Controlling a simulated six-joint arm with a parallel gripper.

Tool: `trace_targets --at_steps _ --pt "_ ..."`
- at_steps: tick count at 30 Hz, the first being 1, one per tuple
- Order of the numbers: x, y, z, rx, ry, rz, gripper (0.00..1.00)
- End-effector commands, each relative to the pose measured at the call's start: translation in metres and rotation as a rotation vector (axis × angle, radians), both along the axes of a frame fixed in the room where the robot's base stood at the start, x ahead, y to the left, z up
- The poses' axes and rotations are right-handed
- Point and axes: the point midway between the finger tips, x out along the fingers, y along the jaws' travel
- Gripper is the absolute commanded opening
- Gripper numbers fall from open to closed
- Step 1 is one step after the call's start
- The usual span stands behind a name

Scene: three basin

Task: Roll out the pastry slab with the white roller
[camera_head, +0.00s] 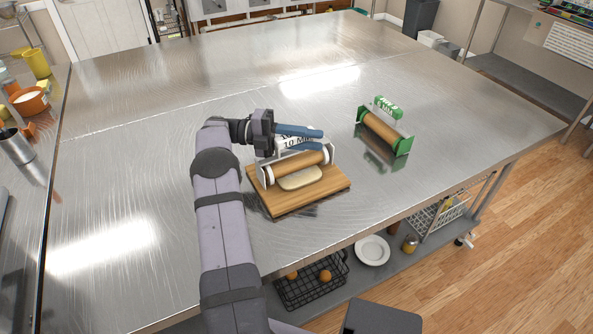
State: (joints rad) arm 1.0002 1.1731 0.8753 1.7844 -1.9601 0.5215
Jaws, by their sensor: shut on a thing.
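The pale pastry slab (300,179) lies on a wooden board (318,196) near the front edge of the steel table. The white roller (298,165), with a wooden cylinder, a white frame and a label that seems to read 10 MM, is over the board. It sits at the slab's back edge and hides part of it. Whether the cylinder touches the slab I cannot tell. My gripper (320,140) reaches in from the left with its blue fingers shut on the white roller's upper handle, partly covering the label.
A second roller with a green frame (403,146) stands on the steel table (460,115) to the right. Orange bowl and yellow cup (36,63) stand on a left side counter. A plate and baskets are on the shelf below.

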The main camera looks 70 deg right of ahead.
Motion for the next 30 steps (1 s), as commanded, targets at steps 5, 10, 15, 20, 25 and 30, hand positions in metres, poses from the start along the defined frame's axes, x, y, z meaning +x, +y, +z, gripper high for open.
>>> trace_targets --at_steps 5,10,15,20,25,30 --pt "0.002 -0.002 -0.003 -0.001 -0.001 0.001 0.0" --pt "0.009 -0.008 -0.006 -0.003 -0.001 0.002 0.0" --pt "0.015 -0.015 0.001 0.0 0.0 0.002 0.0" --pt "0.019 -0.019 0.0 0.001 0.0 0.002 0.0" --pt "0.021 -0.021 0.0 0.002 0.0 0.001 0.0" --pt "0.022 -0.021 0.0 0.001 -0.001 0.001 0.0"
